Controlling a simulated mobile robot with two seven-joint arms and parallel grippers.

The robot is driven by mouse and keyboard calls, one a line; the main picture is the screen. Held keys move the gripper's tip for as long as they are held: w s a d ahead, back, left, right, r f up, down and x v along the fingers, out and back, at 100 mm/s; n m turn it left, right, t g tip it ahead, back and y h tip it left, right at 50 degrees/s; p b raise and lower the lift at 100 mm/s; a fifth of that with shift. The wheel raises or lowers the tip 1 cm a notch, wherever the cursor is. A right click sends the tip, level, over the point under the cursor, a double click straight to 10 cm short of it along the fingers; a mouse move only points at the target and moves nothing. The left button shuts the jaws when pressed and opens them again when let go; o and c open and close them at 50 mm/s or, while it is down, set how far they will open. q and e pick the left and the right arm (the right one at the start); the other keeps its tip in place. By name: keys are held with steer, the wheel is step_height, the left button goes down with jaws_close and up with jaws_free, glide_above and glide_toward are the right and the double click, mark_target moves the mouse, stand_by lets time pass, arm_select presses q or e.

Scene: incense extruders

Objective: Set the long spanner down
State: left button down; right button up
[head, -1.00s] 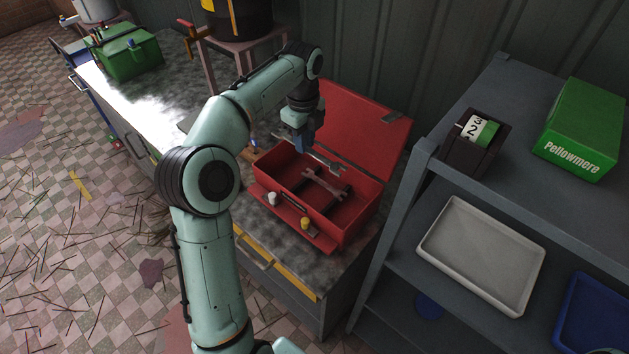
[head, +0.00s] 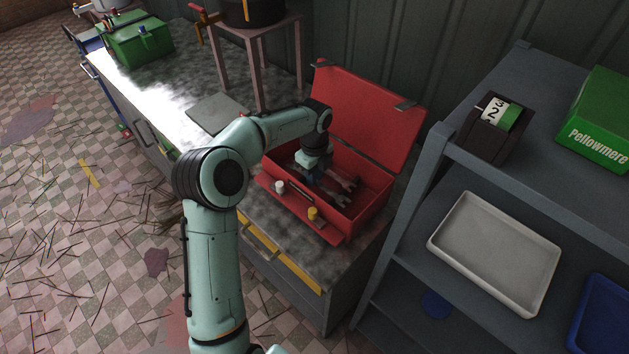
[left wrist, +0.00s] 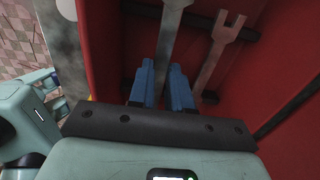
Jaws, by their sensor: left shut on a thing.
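The open red toolbox (head: 372,207) stands on the bench with its lid raised. My left gripper (head: 310,177) is down inside it. In the left wrist view its two blue fingers (left wrist: 161,84) are shut on the long grey spanner (left wrist: 173,38). The held spanner's jaw end also shows right of the gripper in the head view (head: 344,181). A second, brownish spanner (left wrist: 222,45) lies beside it across dark rack bars (left wrist: 255,35). Whether the held spanner touches the bars is hard to tell. My right gripper is not in view.
The raised lid (head: 365,115) stands behind the gripper. White and yellow-capped small items (head: 313,213) sit on the box's front tray. A grey shelf unit (head: 425,170) with a white tray (head: 495,255) stands close on the right. A pink stool (head: 262,35) is behind on the bench.

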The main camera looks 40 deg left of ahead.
arm_select(q)
steer(key=shift+f, duration=1.3)
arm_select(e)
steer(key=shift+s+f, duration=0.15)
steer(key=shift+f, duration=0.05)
arm_select(q)
steer(key=shift+f, duration=0.2)
steer(key=c, duration=1.1)
jaws_free()
steer(key=shift+o, duration=0.2)
step_height(320, 180, up, 12)
steer(key=p, duration=0.1)
steer(key=shift+r, duration=0.2)
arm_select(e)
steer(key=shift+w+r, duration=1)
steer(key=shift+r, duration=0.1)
arm_select(q)
steer(key=shift+s, duration=0.1)
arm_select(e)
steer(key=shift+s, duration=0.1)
